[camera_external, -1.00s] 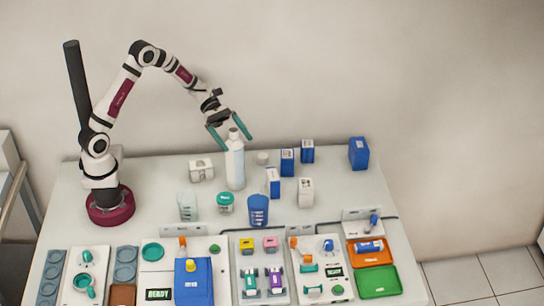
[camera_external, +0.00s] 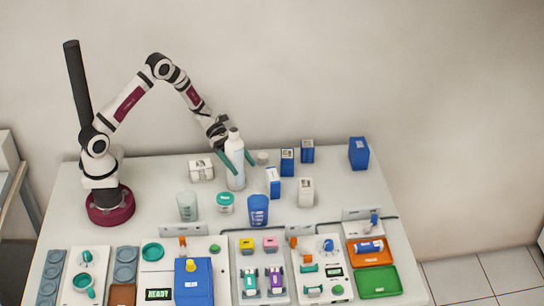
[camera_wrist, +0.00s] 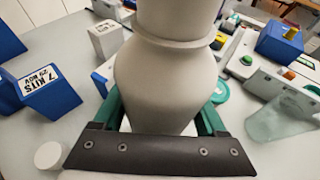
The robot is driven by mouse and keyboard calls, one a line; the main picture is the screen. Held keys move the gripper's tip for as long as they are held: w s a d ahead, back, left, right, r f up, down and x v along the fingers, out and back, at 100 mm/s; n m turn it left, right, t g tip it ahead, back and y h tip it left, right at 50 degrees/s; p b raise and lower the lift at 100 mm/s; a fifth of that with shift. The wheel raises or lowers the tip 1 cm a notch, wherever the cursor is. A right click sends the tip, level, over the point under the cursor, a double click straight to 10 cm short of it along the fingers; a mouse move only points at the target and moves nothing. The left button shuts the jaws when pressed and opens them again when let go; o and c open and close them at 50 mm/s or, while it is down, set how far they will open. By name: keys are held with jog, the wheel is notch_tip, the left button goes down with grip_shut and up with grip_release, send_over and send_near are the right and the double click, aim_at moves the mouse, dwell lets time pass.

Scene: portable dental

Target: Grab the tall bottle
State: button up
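The tall white bottle (camera_external: 235,172) stands upright on the table, behind the blue cup, in the external view. My gripper (camera_external: 239,163) is lowered around its upper body, with one teal finger on each side. In the wrist view the bottle (camera_wrist: 165,75) fills the middle, its neck toward the top, between the teal fingers (camera_wrist: 160,122). The fingers look spread, and I see no clear grip on the bottle. The fingertips are mostly hidden behind the bottle in the wrist view.
Blue boxes (camera_external: 287,162) and a white box (camera_external: 305,192) stand right of the bottle. A teal-lidded jar (camera_external: 225,203), a blue cup (camera_external: 258,210) and a clear cup (camera_external: 187,206) stand in front. A white container (camera_external: 201,170) is close on the left.

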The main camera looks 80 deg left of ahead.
aim_at(239, 152)
jog(key=c, duration=0.9)
jog(key=shift+c, duration=0.2)
jog(key=shift+r, duration=0.15)
jog(key=shift+r, duration=0.6)
notch_tip(239, 152, up, 3)
jog(key=shift+f, duration=0.1)
jog(key=s+d+r, duration=0.4)
jog(key=d+r, duration=0.2)
jog(key=d, duration=0.4)
jog(key=shift+s+d+r, duration=0.25)
jog(key=shift+d+r, duration=0.1)
